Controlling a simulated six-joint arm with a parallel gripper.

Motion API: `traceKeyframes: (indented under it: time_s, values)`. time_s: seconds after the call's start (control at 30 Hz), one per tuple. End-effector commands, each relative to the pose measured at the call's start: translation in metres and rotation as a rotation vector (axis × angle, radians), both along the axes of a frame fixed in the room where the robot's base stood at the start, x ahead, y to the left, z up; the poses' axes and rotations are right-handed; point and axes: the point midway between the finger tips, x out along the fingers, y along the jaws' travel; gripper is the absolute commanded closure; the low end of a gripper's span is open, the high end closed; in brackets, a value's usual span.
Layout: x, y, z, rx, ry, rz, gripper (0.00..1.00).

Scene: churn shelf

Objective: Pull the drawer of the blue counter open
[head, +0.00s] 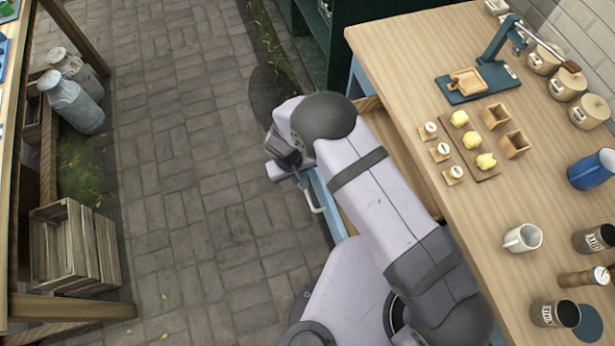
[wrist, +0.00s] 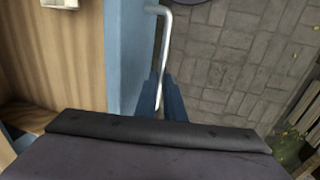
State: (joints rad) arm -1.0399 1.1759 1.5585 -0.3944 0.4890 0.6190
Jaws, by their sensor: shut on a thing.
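The counter (head: 400,60) has a pale wood top and blue sides. Its drawer stands partly open, with its blue front (head: 328,205) out from the counter edge; the blue front (wrist: 124,55) and wooden inside (wrist: 60,60) also show in the wrist view. A silver bar handle (head: 314,200) is fixed to the front; it also shows in the wrist view (wrist: 164,45). My gripper (wrist: 163,98) is shut on the handle, its blue fingers on either side of the bar. In the head view my arm hides much of the drawer.
On the counter stand a teal press (head: 480,80), yellow lumps on a board (head: 472,148), a blue jug (head: 592,170) and a white mug (head: 523,238). The paved floor (head: 200,180) left of the drawer is clear. A wooden crate (head: 70,250) and milk churns (head: 72,105) stand far left.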

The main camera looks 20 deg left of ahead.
Motion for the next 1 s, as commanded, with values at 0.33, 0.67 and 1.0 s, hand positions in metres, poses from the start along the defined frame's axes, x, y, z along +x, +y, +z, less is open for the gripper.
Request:
traceKeyframes:
  time_s: [0.33,0.67,1.0]
  values:
    - [0.001,0.000,0.001,0.001,-0.001,0.000,0.72]
    - [0.000,0.001,0.006,0.001,-0.001,0.000,0.72]
    - [-0.004,0.007,0.041,0.004,-0.003,0.001,0.72]
